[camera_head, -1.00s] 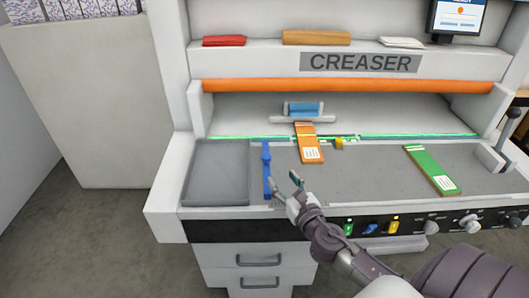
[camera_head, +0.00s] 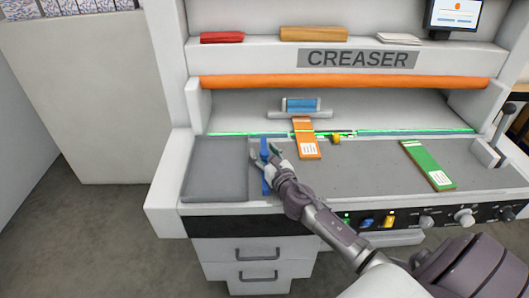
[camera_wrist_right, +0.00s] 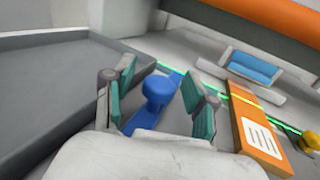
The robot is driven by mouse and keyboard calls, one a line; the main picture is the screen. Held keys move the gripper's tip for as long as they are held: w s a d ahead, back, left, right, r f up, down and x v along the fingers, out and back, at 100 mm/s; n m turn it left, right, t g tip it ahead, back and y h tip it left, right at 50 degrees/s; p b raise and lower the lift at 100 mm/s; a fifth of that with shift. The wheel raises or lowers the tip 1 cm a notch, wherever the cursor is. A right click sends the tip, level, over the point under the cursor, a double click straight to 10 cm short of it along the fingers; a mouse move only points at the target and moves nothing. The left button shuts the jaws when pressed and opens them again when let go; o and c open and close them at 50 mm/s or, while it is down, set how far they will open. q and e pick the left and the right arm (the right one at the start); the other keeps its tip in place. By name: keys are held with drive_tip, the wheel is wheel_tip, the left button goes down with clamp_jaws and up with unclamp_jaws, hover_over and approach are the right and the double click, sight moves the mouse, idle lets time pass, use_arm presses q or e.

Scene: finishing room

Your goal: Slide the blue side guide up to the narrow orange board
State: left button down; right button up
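The blue side guide (camera_head: 265,175) is a long blue bar with a round knob (camera_wrist_right: 158,90), lying on the grey bed of the creaser. My right gripper (camera_head: 265,149) is at the guide. In the right wrist view my right gripper (camera_wrist_right: 160,95) is open, with its teal-padded fingers on either side of the knob and gaps showing. The narrow orange board (camera_head: 306,139) lies right of the guide with bare bed between them; it also shows in the right wrist view (camera_wrist_right: 256,130). My left gripper is not in view.
A green board (camera_head: 428,165) lies at the right. A small yellow piece (camera_head: 335,138) sits just right of the orange board. A blue block (camera_head: 301,105) stands behind it. A raised grey plate (camera_head: 216,170) lies left of the guide. A green light line crosses the bed.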

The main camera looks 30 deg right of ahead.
clamp_jaws()
drive_tip(key=shift+s+d, duration=0.15)
drive_tip(key=shift+d, duration=0.2)
drive_tip(key=s+d, duration=0.1)
drive_tip(key=d, duration=0.1)
drive_tip(key=s+d+b, duration=0.1)
drive_tip(key=s+d, duration=0.1)
drive_tip(key=d, duration=0.1)
drive_tip(key=s+d, duration=0.2)
drive_tip(key=shift+d+b, duration=0.3)
drive_tip(key=shift+b, duration=0.1)
drive_tip(key=shift+w+a, duration=0.3)
unclamp_jaws()
